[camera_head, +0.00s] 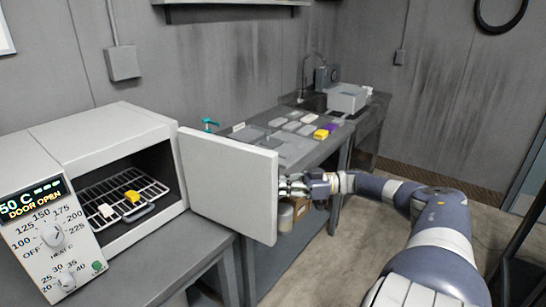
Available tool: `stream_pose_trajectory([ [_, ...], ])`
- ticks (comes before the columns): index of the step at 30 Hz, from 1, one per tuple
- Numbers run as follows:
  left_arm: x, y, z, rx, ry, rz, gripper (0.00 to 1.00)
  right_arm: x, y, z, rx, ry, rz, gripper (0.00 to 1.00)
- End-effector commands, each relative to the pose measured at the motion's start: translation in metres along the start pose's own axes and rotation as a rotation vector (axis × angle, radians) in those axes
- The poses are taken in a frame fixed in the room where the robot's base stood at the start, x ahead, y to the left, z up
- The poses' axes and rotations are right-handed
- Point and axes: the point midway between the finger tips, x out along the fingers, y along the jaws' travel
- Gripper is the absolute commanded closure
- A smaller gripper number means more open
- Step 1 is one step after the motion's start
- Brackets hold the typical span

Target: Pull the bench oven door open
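The bench oven (105,138) stands at the left on the grey bench. Its white door (228,182) is swung wide open on the right side of the opening, with its flat face towards me. Inside, a wire rack (100,190) carries a white piece (105,211) and a yellow piece (132,196). My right gripper (293,186) is at the free right edge of the door. Its fingertips are close to the edge; I cannot tell whether they touch or grip it. Any door handle is hidden. My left gripper is out of view.
The back bench holds several small coloured blocks, including yellow (321,134) and purple ones, and a grey bin (347,98). A brown object (286,217) shows below my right gripper. The floor (325,255) between bench and my arm is clear.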

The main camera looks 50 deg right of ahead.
Motion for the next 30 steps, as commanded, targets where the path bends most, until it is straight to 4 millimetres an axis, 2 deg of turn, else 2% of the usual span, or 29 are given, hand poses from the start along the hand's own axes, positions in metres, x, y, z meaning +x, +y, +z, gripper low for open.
stream_pose_trajectory([
  [1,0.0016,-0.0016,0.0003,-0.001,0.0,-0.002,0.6,-0.0022,-0.0017,0.0076,0.008,-0.014,-0.001,1.0],
  [16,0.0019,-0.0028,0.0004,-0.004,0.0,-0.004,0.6,-0.0023,-0.0012,0.007,0.008,-0.015,0.001,1.0],
  [18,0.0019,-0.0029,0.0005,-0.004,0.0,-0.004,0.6,-0.0021,-0.0011,0.0065,0.008,-0.014,0.001,0.79],
  [19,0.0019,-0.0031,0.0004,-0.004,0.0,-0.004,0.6,-0.002,-0.001,0.0061,0.007,-0.013,0.001,0.72],
  [20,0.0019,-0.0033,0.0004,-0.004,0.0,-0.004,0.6,-0.0018,-0.0009,0.0056,0.006,-0.012,0.001,0.69],
  [30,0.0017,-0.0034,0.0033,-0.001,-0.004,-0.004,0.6,-0.0019,0.0,0.0023,0.002,-0.006,0.002,0.69],
])
